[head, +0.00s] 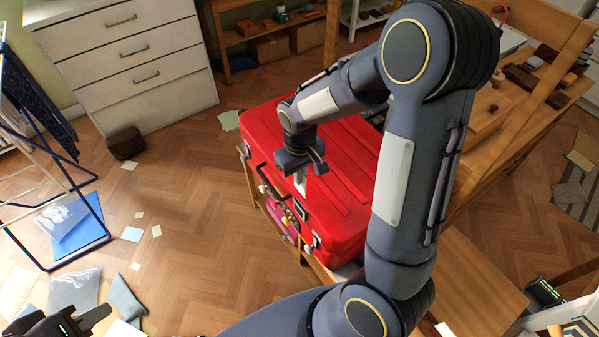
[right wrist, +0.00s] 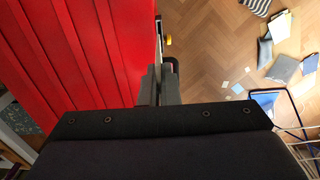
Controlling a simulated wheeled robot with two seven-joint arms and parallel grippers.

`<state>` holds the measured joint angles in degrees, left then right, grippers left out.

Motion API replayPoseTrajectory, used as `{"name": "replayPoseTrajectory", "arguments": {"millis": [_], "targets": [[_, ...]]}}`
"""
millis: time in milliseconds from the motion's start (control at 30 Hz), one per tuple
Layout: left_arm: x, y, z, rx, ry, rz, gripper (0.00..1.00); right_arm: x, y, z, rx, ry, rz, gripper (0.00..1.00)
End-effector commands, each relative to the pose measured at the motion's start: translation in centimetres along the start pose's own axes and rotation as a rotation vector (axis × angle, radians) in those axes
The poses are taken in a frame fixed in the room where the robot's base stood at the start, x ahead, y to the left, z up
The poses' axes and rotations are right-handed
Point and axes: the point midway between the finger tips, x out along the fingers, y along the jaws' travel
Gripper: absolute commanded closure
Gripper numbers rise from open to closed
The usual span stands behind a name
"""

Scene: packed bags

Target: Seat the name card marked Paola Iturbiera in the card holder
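A red suitcase (head: 345,165) lies on a wooden stand, and its red ribbed lid fills the left of the right wrist view (right wrist: 75,50). My right gripper (head: 300,172) is over the suitcase's front edge. A small white piece, seemingly the name card (head: 300,185), sticks down from its fingers; no lettering is readable. In the right wrist view, the fingers (right wrist: 158,88) are nearly together, beside the suitcase's front side. A small pale-framed fitting, perhaps the card holder (head: 301,209), is on the front side just below the white piece. My left gripper (head: 75,322) is partly cut off at bottom left.
A dark handle (head: 264,180) and colourful items (head: 287,217) are along the suitcase front. A white drawer unit (head: 135,65) stands at the back left, and a drying rack (head: 45,190) at the left. The floor left of the suitcase is mostly clear, with scattered papers (head: 131,234).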

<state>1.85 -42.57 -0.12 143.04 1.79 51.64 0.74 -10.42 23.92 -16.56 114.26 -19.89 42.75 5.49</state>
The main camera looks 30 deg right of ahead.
Motion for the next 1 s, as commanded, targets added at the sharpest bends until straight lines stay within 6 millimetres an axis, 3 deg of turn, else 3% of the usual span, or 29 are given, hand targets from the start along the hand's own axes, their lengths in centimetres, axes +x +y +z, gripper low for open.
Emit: {"name": "replayPoseTrajectory", "arguments": {"millis": [633, 1000], "targets": [[3.6, -1.7, 1.8, 0.0, 0.0, 0.0, 0.72, 5.2, 0.0, 0.0, 0.0, -0.001, 0.0, 1.0], [4.0, -1.8, 2.0, 0.0, 0.0, 0.0, 0.72, 5.8, 0.0, 0.0, 0.0, 0.0, 0.0, 1.0]]}}
